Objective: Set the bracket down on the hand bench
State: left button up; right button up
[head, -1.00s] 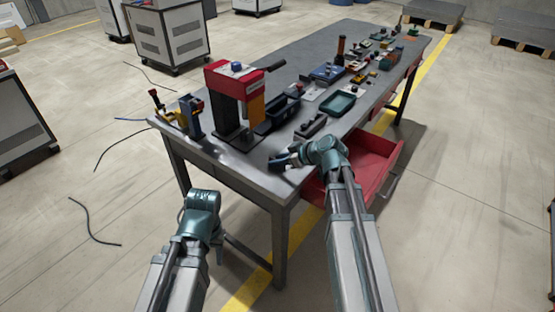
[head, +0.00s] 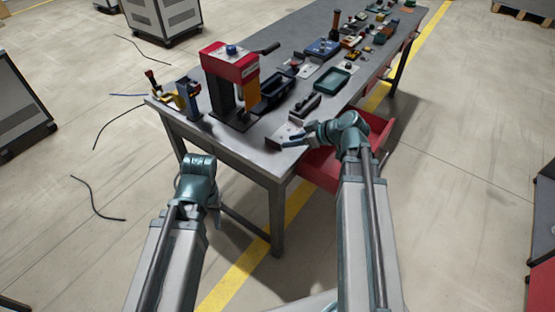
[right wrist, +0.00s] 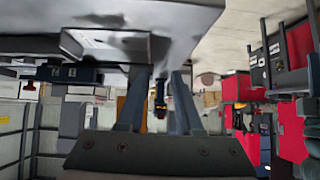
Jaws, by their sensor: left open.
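A pale metal plate with an upturned edge, which looks like the bracket (head: 285,131), is at the near end of the hand bench (head: 239,151). In the right wrist view the bracket (right wrist: 105,45) is close against the bench's grey surface (right wrist: 170,14). My right gripper (head: 296,136) is low at the bench's right edge, beside the bracket. In the right wrist view its fingers (right wrist: 159,85) are spread, with a clear gap between them. Whether one finger touches the bracket I cannot tell. My left gripper (head: 197,172) is in front of the bench, away from the bracket; its fingertips are hidden.
A red press (head: 231,72) stands on the bench left of the bracket. A dark block (head: 304,106), a black bin (head: 275,93) and a green tray (head: 332,82) lie behind it. A red drawer (head: 325,168) stands open under my right forearm.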

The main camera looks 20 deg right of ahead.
jog(key=s+a+f+m+g+h, duration=0.2)
jog(key=s+a+f+g+h, duration=0.2)
jog(key=s+a, duration=0.4)
jog(key=s+a+f+m+g+h, duration=0.1)
jog(key=s+a+f+g+h, duration=0.2)
jog(key=s+a, duration=0.5)
jog(key=shift+a+f+m+g+h, duration=0.4)
jog(key=shift+a+g, duration=0.1)
jog(key=shift+a, duration=0.2)
